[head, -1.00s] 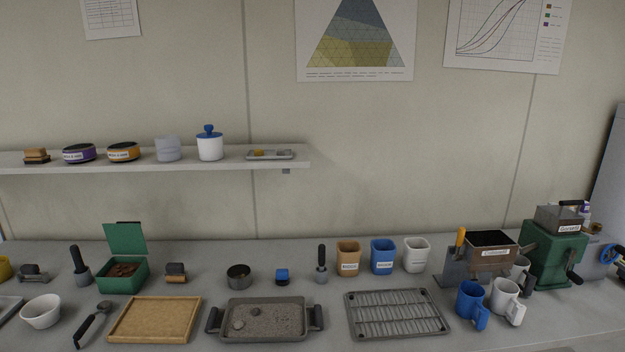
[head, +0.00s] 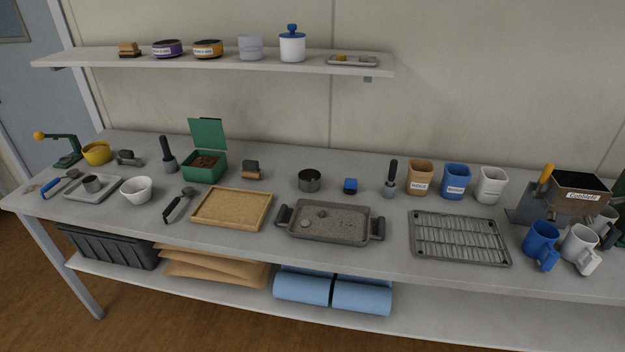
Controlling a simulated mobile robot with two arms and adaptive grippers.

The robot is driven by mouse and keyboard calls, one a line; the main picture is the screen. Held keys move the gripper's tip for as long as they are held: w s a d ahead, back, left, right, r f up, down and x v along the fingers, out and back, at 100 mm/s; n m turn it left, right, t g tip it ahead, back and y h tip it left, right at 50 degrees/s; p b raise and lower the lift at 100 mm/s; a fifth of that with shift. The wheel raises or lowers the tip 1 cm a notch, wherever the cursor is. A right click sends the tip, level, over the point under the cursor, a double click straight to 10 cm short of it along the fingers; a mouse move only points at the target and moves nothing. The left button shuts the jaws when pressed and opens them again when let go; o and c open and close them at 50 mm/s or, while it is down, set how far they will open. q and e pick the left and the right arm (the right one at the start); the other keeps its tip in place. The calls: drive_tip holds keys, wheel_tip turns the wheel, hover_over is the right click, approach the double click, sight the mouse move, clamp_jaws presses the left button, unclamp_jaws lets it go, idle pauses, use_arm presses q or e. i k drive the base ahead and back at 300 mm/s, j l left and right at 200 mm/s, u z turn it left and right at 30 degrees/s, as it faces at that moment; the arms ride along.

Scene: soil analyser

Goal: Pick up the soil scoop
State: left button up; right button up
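Two scoop-like tools lie on the grey bench (head: 395,243); I cannot tell which is the soil scoop. One has a black handle and a small grey head (head: 178,204), and lies between the white bowl (head: 136,190) and the wooden tray (head: 198,216). The other, a blue-handled tool (head: 60,183), lies at the bench's far left beside a grey tray (head: 103,193) with a small grey cup on it. Neither of my grippers is in view.
An open green box (head: 204,172) with brown contents stands behind the wooden tray. A grey handled tray with soil (head: 329,236), a wire rack (head: 459,262) and mugs (head: 540,243) stand to the right. A lower shelf (head: 230,298) holds a dark crate (head: 108,248) and blue rolls.

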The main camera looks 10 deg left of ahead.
sight(189, 191)
drive_tip(key=u, duration=1.3)
